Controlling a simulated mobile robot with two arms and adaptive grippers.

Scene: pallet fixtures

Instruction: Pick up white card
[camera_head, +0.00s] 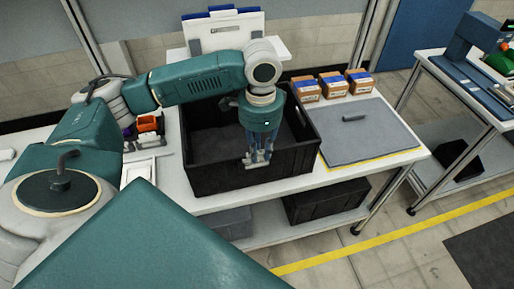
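I cannot single out the white card for certain. A white flat panel (222,38) with a dark blue edge along its top stands upright behind the crate. A small white tray-like piece (136,172) lies on the table left of the crate. My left gripper (257,160) points down at the front part of the black crate (246,178), in front of its inner space. Its fingers are small and dark here, and I cannot tell how far apart they are or whether they hold anything. My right gripper is not in view.
The white table (385,160) carries several small brown boxes (333,84) at the back and a grey mat (366,135) with a small dark block (354,117). Dark bins (325,200) sit on the lower shelf. Another workbench (470,90) stands at right.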

